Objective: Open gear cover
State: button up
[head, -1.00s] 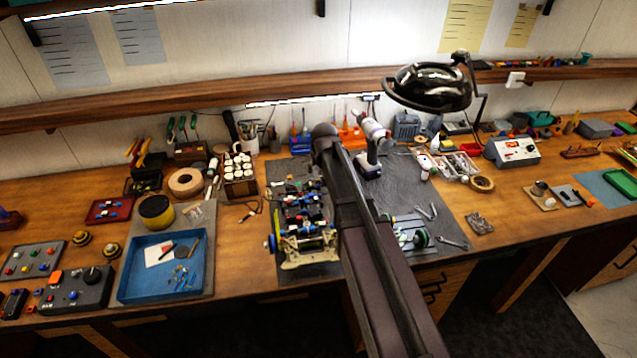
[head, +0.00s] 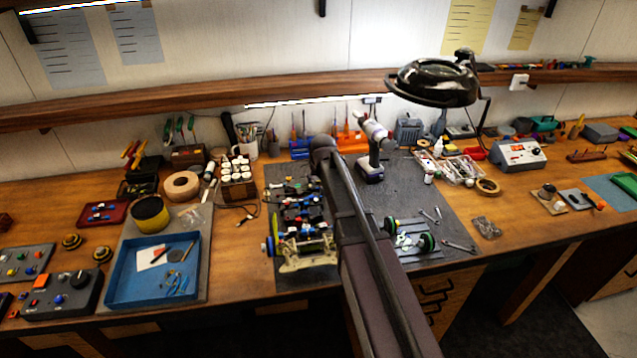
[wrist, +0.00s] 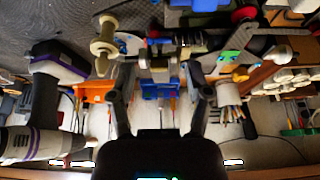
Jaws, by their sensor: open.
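The RC car chassis (head: 303,232) lies on the dark mat, left of my arm in the head view. It has blue and black parts along its middle and a pale beam at its near end. I cannot make out the gear cover as a separate part. In the wrist view, blurred car parts, including a blue one (wrist: 208,5), show along the top edge. My gripper (wrist: 160,72) is open, its two fingers apart, close to the car parts. I cannot tell whether it touches them. The head view does not show its fingers.
A cordless screwdriver (head: 373,150) stands behind my arm, and a desk lamp (head: 433,82) overhangs the bench. Wheels (head: 425,242) and wrenches (head: 459,247) lie right of my arm. A blue tray (head: 153,268) sits to the left. Bare wood (head: 237,260) shows between tray and mat.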

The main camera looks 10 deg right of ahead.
dwell(0.3)
grip_shut()
